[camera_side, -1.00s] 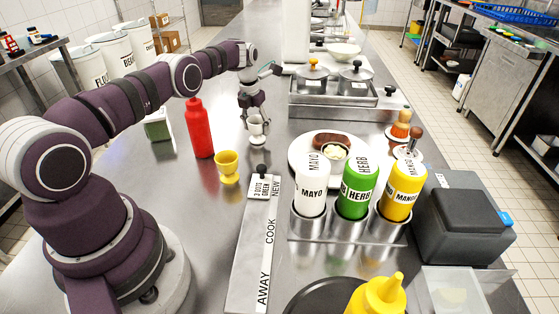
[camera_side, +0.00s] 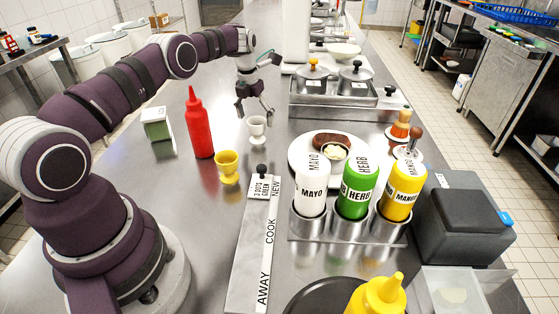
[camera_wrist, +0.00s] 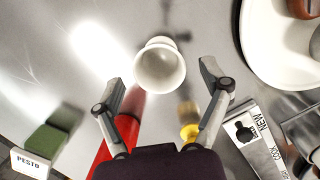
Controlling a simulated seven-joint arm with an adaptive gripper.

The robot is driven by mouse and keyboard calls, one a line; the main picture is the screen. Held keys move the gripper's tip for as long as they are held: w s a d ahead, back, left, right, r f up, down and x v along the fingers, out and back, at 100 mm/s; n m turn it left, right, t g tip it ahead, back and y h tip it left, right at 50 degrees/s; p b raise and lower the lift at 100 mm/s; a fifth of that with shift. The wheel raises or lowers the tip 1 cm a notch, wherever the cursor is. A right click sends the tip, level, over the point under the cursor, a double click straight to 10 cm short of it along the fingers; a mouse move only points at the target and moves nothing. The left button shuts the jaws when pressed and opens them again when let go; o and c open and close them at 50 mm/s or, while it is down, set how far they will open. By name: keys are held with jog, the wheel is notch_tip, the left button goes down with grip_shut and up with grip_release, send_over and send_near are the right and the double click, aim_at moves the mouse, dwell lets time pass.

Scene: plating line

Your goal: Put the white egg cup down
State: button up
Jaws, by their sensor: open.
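The white egg cup (camera_side: 257,128) stands upright on the steel counter, to the right of the red bottle and behind the yellow egg cup. In the wrist view the white egg cup (camera_wrist: 159,66) shows from above, between and just beyond the fingertips, with its mouth empty. My gripper (camera_side: 254,107) is open above and behind the cup in the side view. In the wrist view my gripper (camera_wrist: 162,84) has its fingers spread wide with nothing held between them.
A red bottle (camera_side: 198,128) and a yellow egg cup (camera_side: 228,167) stand nearby. A green-and-white pesto box (camera_side: 156,124) is to the left. A plate with food (camera_side: 299,153) and a rack of sauce bottles (camera_side: 348,237) are to the right. A labelled strip (camera_side: 254,235) lies in front.

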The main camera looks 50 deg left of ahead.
notch_tip(320, 180, up, 9)
jog(key=s, duration=0.1)
notch_tip(320, 180, up, 6)
jog(key=m, duration=0.7)
send_over(253, 132)
jog(key=d, duration=0.3)
jog(key=s+d+r+m+t, duration=0.2)
jog(key=s+d+r+m, duration=0.3)
jog(key=m, duration=0.6)
jog(key=s+d+f+m, duration=0.1)
jog(key=s+d+m, duration=0.2)
jog(key=m, duration=0.4)
jog(key=s+d+f+m+t, duration=0.1)
jog(key=s+d+m, duration=0.2)
jog(key=s+m, duration=0.3)
jog(key=s+d+f+m+t, duration=0.1)
jog(key=s+m, duration=0.3)
jog(key=m, duration=0.5)
jog(key=shift+s+d+f+h, duration=0.3)
jog(key=shift+d+f, duration=0.15)
jog(key=shift+d, duration=0.45)
